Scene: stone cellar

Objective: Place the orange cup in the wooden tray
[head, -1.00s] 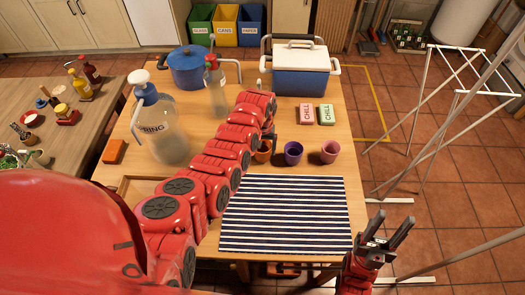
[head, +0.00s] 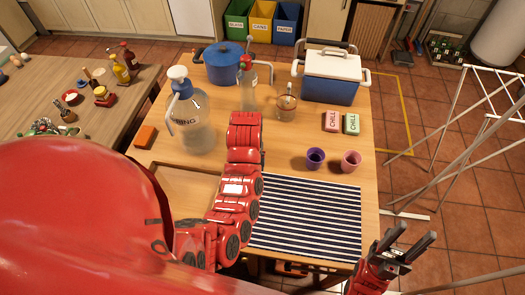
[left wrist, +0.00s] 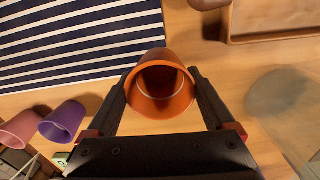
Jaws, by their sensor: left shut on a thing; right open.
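The orange cup (left wrist: 160,92) is between the fingers of my left gripper (left wrist: 165,76) in the left wrist view, and the gripper is shut on it. In the head view my left arm hides both this gripper and the cup. The wooden tray (head: 188,168) lies on the table left of my left arm, partly covered by my body and arm. Its corner shows at the top right of the left wrist view (left wrist: 270,37). My right gripper (head: 414,236) is open and empty beyond the table's right edge.
A striped mat (head: 305,218) lies right of the arm. A purple cup (head: 315,159) and pink cup (head: 350,161) stand behind it. A cooler (head: 332,75) stands farther back.

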